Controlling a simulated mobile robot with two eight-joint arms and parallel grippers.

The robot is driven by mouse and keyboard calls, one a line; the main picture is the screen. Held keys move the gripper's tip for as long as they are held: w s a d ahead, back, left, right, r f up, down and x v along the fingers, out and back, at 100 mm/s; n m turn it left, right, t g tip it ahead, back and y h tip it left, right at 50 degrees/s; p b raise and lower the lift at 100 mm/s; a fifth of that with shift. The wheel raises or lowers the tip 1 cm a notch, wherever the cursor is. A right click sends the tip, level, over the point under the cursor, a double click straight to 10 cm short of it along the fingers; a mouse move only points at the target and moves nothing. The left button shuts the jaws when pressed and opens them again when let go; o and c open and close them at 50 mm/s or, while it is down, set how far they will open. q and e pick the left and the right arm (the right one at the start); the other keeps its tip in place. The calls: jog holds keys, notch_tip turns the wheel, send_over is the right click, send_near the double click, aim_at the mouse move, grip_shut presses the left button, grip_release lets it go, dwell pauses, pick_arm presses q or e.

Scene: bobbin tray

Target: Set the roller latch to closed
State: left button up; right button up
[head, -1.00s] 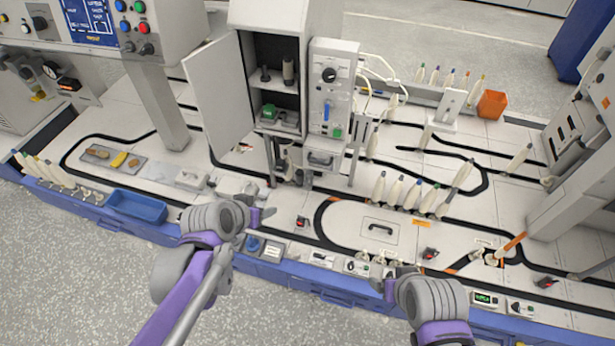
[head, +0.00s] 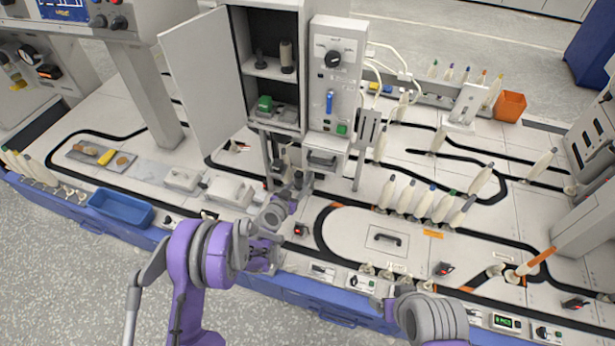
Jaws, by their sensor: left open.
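My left gripper (head: 299,184) is at the foot of the cabinet stand, left of centre in the head view. It is open, and its fingers are small and partly mixed with the dark parts behind. A dark mechanism (head: 283,158) sits under the cabinet, just above and behind these fingers. I cannot make out the roller latch for certain, nor its position; the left gripper and arm cover part of this area. My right gripper (head: 388,306) is low at the front edge, apart from the mechanism; its jaws are too unclear to judge.
The open grey cabinet (head: 232,12) and its door (head: 200,75) stand above the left gripper. A control box (head: 334,80) with a black knob is beside it. Upright bobbins (head: 425,203) stand to the right. A blue tray (head: 122,208) lies at front left.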

aim_at(306, 177)
pick_arm(q)
jog(key=b+x, duration=0.1)
jog(key=x, duration=0.9)
jog(key=shift+w+d, duration=0.15)
jog(key=shift+w, duration=0.1)
grip_shut()
dwell(1.0)
